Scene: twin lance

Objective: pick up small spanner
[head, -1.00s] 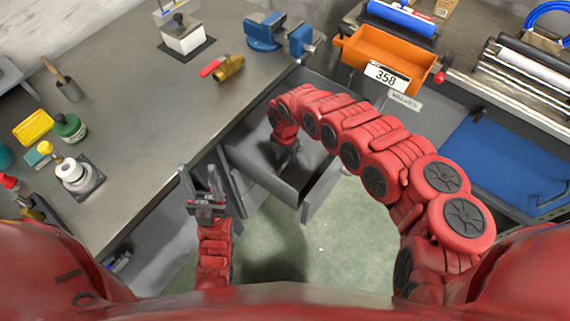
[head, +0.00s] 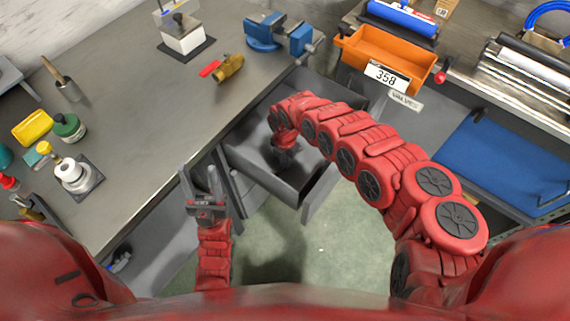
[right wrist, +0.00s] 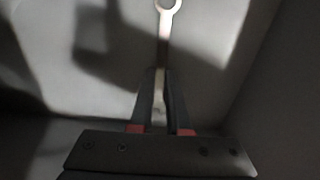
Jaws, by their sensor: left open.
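The small spanner (right wrist: 163,32) shows in the right wrist view as a pale, slim tool. Its ring end is at the top edge and its shank runs down between my right gripper's fingers. My right gripper (right wrist: 160,78) is inside the open grey drawer (head: 307,189), with a finger on each side of the shank. I cannot tell whether the fingers touch it. In the head view my right gripper (head: 286,157) is small and dark, and the spanner cannot be made out. My left gripper (head: 198,178) is open and empty, in front of the bench, left of the drawer.
The drawer walls stand close around my right gripper. The grey workbench (head: 140,115) holds a blue vise (head: 268,32), a brass valve with a red handle (head: 228,68) and several small items at left. An orange bin (head: 384,52) sits at the back right.

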